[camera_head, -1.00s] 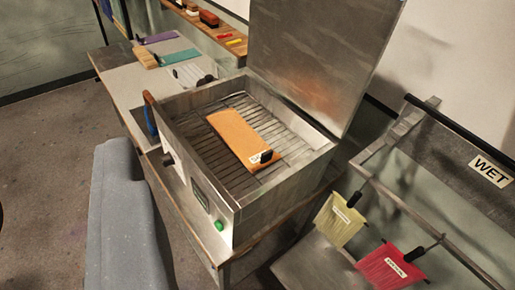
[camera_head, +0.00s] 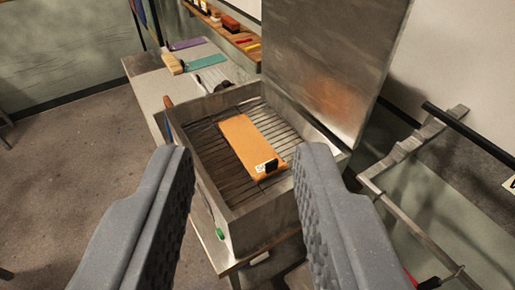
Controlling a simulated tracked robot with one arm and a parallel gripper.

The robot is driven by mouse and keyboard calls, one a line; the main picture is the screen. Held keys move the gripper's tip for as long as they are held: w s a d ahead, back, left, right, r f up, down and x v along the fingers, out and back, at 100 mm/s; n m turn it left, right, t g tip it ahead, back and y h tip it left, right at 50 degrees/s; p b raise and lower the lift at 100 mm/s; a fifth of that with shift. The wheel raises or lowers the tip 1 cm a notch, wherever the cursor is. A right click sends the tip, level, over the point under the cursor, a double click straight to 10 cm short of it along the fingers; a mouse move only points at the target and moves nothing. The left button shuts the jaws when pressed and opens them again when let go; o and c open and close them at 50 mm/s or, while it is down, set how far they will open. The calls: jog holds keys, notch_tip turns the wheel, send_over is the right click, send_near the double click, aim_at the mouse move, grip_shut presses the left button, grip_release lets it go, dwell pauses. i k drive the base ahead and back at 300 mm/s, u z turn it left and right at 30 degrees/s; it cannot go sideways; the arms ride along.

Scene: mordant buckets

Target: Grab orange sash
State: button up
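The orange sash (camera_head: 243,139) lies flat on a wire rack inside an open metal box (camera_head: 268,222). A black clip with a small white label (camera_head: 262,165) is at its near end. My gripper (camera_head: 241,155) is in view as two grey ridged fingers, spread wide apart with nothing between them. The fingers are nearer the camera than the box, and the sash shows in the gap between them. They hide parts of the box's left and right sides.
The box's metal lid (camera_head: 330,65) stands raised behind the rack. A bench (camera_head: 150,92) at the back left holds a brush (camera_head: 173,63) and purple and teal strips. A shelf (camera_head: 222,28) with small blocks is on the wall. A metal rail frame (camera_head: 410,150) stands at right.

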aim_at(261, 160)
jog(key=i, duration=1)
jog(key=k, duration=0.5)
jog(key=u, duration=0.15)
jog(key=i, duration=0.25)
jog(key=u, duration=0.7)
